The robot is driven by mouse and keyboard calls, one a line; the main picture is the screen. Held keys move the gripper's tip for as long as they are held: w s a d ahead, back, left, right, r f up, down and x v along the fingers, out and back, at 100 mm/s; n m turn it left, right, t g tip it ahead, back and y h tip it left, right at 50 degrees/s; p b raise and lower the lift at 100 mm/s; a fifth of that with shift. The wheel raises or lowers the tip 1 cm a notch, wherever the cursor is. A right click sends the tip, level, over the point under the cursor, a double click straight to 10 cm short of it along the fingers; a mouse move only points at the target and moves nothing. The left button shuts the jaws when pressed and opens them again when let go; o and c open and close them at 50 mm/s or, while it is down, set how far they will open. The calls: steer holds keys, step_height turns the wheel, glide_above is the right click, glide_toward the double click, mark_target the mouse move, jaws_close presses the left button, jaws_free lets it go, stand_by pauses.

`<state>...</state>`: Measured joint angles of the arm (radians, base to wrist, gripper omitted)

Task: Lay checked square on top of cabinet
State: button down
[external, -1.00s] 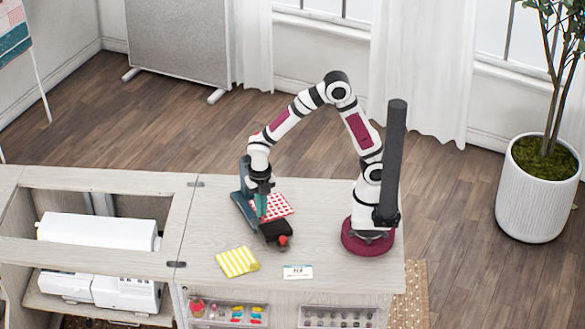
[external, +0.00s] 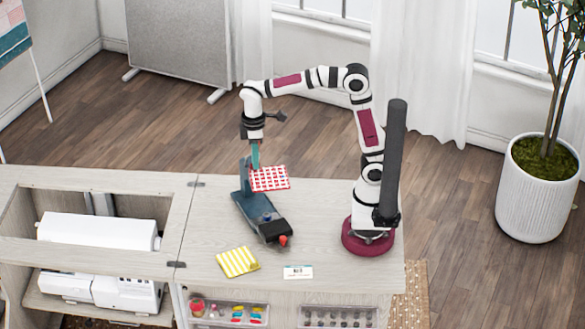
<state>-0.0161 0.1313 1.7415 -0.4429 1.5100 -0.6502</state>
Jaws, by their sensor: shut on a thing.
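The red and white checked square (external: 270,178) is in the air above the cabinet top, roughly flat. My gripper (external: 255,158) is shut on its left back edge, pointing down. The square hangs just behind and above a dark blue-grey device (external: 256,205) that stands on the cabinet top (external: 325,222). The device has a black front part and a red knob. A gap shows between the square and the surface, though its exact height is hard to tell.
A yellow striped square (external: 238,262) and a small white card (external: 298,272) lie near the front edge. Free top lies right of the device, before my base. Drawers (external: 228,312) with small items sit below.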

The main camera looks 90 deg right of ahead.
steer(key=shift+d+r+m, duration=0.2)
steer(key=shift+r+m, duration=0.35)
steer(key=shift+m, duration=0.55)
steer(key=s+d+f+n, duration=0.6)
steer(key=s+d, duration=0.2)
steer(key=d, duration=0.1)
steer(key=d+f+n, duration=0.2)
steer(key=f+n, duration=0.1)
steer(key=f, duration=0.3)
steer(key=w+d+f+n, duration=0.1)
steer(key=d+f+n, duration=0.2)
steer(key=f, duration=0.3)
steer(key=d+f+n, duration=0.2)
steer(key=f+n, duration=0.3)
steer(key=f, duration=0.2)
steer(key=shift+w+d, duration=0.15)
steer(key=shift+w, duration=0.15)
steer(key=shift+f, duration=0.55)
steer(key=shift+f, duration=0.45)
steer(key=c, duration=0.9)
jaws_free()
steer(key=shift+c, duration=0.2)
